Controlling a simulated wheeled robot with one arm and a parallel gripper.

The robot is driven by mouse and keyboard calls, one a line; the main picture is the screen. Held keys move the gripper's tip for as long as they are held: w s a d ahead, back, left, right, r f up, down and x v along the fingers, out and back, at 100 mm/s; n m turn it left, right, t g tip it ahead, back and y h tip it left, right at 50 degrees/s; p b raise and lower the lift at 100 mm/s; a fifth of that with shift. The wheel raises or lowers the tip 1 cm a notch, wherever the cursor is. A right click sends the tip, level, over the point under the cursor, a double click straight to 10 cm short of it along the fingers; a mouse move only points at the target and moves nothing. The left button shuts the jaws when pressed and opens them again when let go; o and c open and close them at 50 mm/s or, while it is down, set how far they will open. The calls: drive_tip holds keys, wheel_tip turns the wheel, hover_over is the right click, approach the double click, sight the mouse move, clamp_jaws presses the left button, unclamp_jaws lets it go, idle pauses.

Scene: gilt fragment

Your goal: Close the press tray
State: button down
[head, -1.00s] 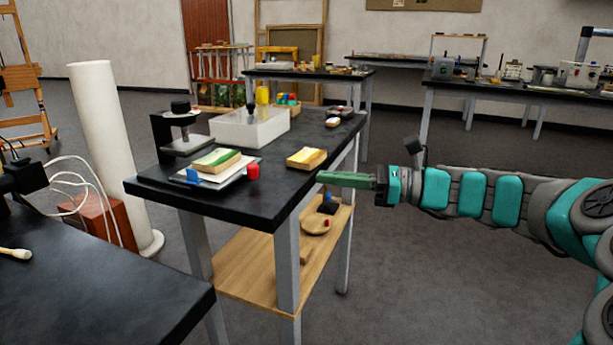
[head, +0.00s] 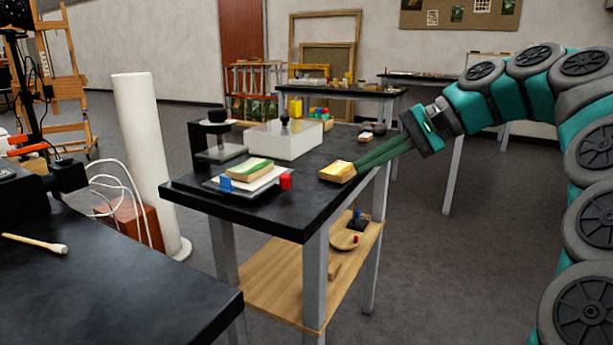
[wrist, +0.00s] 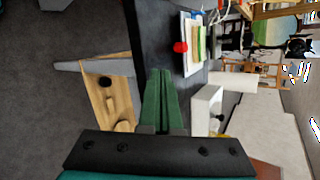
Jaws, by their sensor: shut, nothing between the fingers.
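A black press-like stand (head: 209,133) with a clear plate is at the left back of the black table. In front of it a thin flat tray (head: 215,186) holds a white sheet and a green-and-cream block (head: 250,170). A blue piece (head: 225,184) and a red piece (head: 286,181) are at its front edge. The tray also shows in the wrist view (wrist: 187,62), with the red piece (wrist: 180,47). I cannot tell if the tray joins the stand. My gripper (head: 357,169) is shut and empty, its green fingers pointing at a yellow block (head: 336,172); contact is unclear.
A white box (head: 283,142) with a black knob stands behind the tray. A wooden shelf (head: 290,278) with small items is under the table. A tall white cylinder (head: 143,160) stands left. Open floor (head: 470,260) is to the right.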

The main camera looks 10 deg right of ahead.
drive_tip(key=w+a+f+n, duration=0.1)
drive_tip(key=a, duration=0.1)
drive_tip(key=a+f+n+h+b, duration=0.1)
drive_tip(key=a, duration=0.1)
drive_tip(key=w+a+f+n, duration=0.1)
drive_tip(key=a, duration=0.2)
drive_tip(key=shift+w+f+h+b, duration=0.1)
drive_tip(key=shift+w+h+b, duration=0.2)
drive_tip(key=shift+w, duration=0.05)
drive_tip(key=a, duration=0.1)
drive_tip(key=w+a, duration=0.1)
drive_tip(key=shift+w+a+f, duration=0.15)
drive_tip(key=shift+w+a, duration=0.15)
drive_tip(key=shift+a, duration=0.05)
drive_tip(key=shift+w+a, duration=0.25)
drive_tip(key=shift+a, duration=0.25)
